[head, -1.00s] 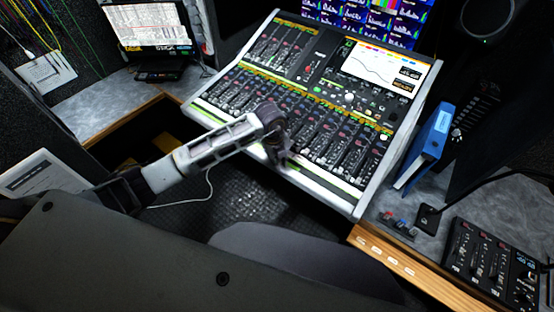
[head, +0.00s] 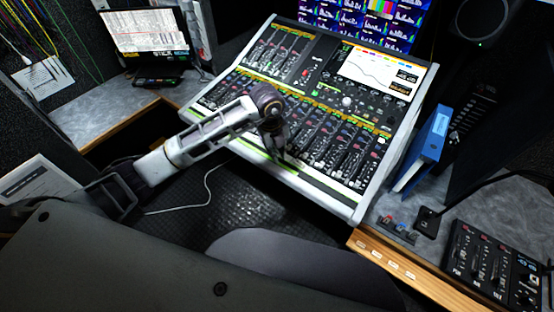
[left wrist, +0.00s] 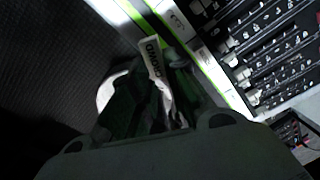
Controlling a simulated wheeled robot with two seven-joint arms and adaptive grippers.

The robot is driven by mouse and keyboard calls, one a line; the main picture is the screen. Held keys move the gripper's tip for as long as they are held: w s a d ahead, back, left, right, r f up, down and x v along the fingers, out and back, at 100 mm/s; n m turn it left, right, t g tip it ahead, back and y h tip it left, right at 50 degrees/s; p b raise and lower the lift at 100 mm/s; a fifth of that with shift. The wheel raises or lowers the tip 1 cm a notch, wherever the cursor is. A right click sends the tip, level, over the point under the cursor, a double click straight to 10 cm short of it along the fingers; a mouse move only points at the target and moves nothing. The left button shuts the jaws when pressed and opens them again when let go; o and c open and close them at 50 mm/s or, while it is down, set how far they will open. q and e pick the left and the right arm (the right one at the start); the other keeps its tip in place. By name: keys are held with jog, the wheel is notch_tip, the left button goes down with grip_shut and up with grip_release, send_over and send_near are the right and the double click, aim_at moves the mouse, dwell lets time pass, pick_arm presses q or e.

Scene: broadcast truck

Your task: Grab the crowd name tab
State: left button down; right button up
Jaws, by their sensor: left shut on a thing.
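The crowd name tab (left wrist: 152,58) is a small white strip with dark "CROWD" lettering, seen in the left wrist view. It sticks out from between the fingers of my left gripper (left wrist: 163,85), which is shut on it. In the head view my left gripper (head: 283,152) is over the front edge of the mixing console (head: 345,205), low on its fader side. The tab cannot be made out there. My right gripper is not in view.
Several small pale labels (head: 376,256) sit along the wooden edge of the right desk. A blue binder (head: 424,155) stands beside the console. A small control panel (head: 490,262) lies at the lower right. A dark chair back (head: 290,262) stands in front. Dark floor shows below the console.

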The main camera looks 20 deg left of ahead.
pick_arm(q)
jog(key=shift+r, duration=1.4)
